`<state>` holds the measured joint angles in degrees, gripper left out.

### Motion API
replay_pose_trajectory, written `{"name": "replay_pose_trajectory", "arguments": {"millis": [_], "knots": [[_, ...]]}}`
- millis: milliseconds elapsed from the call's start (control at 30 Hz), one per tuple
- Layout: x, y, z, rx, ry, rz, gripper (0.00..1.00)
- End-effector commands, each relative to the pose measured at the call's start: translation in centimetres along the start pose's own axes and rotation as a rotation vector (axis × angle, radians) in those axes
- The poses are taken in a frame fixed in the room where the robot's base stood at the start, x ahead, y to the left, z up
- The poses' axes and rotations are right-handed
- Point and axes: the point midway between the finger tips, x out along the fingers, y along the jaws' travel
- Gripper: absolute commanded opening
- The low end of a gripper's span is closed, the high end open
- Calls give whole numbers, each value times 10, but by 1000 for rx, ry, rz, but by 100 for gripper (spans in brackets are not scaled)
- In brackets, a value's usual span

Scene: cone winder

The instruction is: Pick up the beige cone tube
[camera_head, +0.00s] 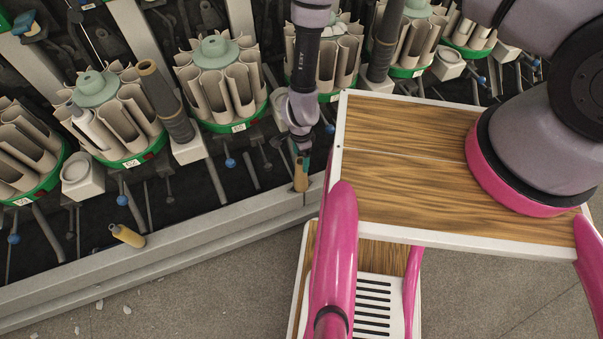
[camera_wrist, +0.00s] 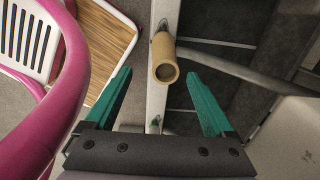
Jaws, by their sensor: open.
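A beige cone tube (camera_head: 301,178) stands out at the edge of the machine's grey rail, just below my gripper (camera_head: 302,157) in the head view. In the wrist view the same tube (camera_wrist: 164,50) shows its round open end toward the camera. My gripper (camera_wrist: 160,74) has its two teal fingers spread, one on each side of the tube's near end. The gap between them holds nothing gripped, and I cannot tell whether a finger touches the tube.
Green round magazines with beige tubes (camera_head: 217,82) line the machine, with thin levers below. The machine's grey rail (camera_head: 190,242) runs along its front. My wood-topped base and pink frame fill the right. Open floor (camera_head: 200,295) lies in front.

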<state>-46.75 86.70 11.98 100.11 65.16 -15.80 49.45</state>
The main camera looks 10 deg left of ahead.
Motion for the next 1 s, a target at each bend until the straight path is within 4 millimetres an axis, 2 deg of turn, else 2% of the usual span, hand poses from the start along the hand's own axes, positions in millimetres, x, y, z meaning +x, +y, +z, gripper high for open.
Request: {"name": "replay_pose_trajectory", "arguments": {"millis": [100, 333, 600, 900, 967, 1000], "knots": [[17, 0, 0, 1, 0, 1, 88], [35, -3, -2, 0, 1, -1, 88], [72, -8, -4, -1, 1, 0, 88], [77, -9, -4, 0, 0, -1, 88], [77, -9, -4, 0, 0, -1, 65], [77, -9, -4, 0, 0, -1, 50]]}}
